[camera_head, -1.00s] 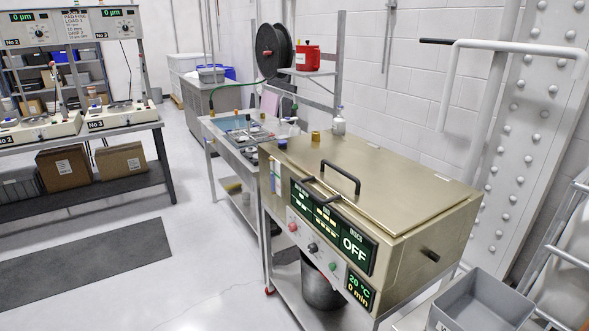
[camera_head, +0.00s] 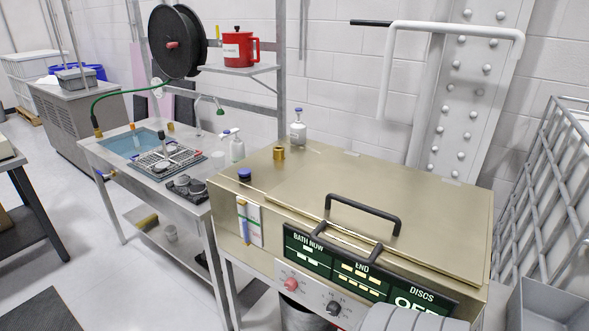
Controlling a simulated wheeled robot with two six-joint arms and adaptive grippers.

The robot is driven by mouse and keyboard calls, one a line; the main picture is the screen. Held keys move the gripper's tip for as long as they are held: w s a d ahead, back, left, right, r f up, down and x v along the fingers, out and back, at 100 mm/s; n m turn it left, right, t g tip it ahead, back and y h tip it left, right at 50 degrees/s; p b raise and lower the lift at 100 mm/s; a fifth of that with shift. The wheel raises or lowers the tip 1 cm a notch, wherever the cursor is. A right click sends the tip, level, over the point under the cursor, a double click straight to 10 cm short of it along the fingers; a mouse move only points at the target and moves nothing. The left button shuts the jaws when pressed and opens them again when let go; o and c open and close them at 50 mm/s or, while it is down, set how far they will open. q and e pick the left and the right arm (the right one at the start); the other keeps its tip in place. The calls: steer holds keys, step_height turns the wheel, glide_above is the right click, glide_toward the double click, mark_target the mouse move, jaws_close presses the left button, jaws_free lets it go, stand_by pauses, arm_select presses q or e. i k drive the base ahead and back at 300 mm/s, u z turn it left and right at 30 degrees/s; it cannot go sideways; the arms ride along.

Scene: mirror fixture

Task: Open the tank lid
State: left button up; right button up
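The gold-coloured metal tank (camera_head: 262,222) stands in the lower middle of the head view. Its flat lid (camera_head: 350,175) lies shut on top. A black bar handle (camera_head: 362,205) rises from the lid near its front edge. Neither gripper's fingers are in view. A grey rounded part, possibly mine, covers the bottom edge in front of the panel.
A white bent bar (camera_head: 455,30) with a black grip hangs over the back right. A metal bench (camera_head: 110,155) is at left; a grey bin (camera_head: 548,305) is at lower right.

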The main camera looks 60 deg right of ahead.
mark_target(442, 227)
steer(key=i, duration=0.6)
steer(key=z, duration=2.9)
